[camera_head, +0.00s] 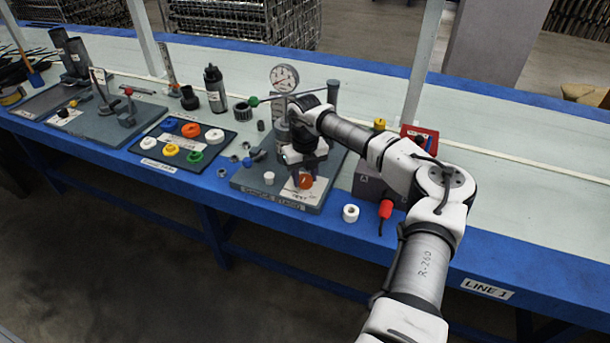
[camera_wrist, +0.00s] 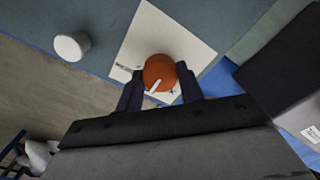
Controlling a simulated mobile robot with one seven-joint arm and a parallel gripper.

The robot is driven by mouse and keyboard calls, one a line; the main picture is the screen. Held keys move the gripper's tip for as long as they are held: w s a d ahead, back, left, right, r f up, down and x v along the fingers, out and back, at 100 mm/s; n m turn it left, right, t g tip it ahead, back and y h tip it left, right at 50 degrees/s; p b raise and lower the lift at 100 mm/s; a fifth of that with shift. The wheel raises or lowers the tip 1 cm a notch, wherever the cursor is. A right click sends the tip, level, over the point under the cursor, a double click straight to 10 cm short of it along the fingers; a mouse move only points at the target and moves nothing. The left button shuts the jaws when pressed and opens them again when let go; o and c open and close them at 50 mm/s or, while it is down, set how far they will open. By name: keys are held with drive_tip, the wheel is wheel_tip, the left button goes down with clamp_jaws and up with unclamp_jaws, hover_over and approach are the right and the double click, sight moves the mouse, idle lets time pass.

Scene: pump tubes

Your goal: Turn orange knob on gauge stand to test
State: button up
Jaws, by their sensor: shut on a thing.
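The orange knob (camera_head: 305,181) sits on a white label plate near the front of the grey gauge stand (camera_head: 246,180). A round white-faced gauge (camera_head: 284,78) stands at the back of the stand. My gripper (camera_head: 297,172) points down at the knob. In the wrist view the knob (camera_wrist: 159,73) lies between the two dark fingers of my gripper (camera_wrist: 160,88), which are shut on its sides. A white pointer mark on the knob slants toward the lower left. The print on the label (camera_wrist: 192,47) is partly hidden and too small to read there.
A small white peg (camera_head: 269,178) stands on the stand left of the knob; it also shows in the wrist view (camera_wrist: 71,46). A white ring (camera_head: 350,213) and a red-handled item (camera_head: 386,208) lie to the right. A tray of coloured rings (camera_head: 150,161) is to the left.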

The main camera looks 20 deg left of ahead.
sight(305, 178)
idle(0.3)
drive_tip(key=o, duration=1)
wheel_tip(305, 178, up, 14)
drive_tip(key=shift+f+b, duration=0.1)
drive_tip(key=shift+b, duration=0.35)
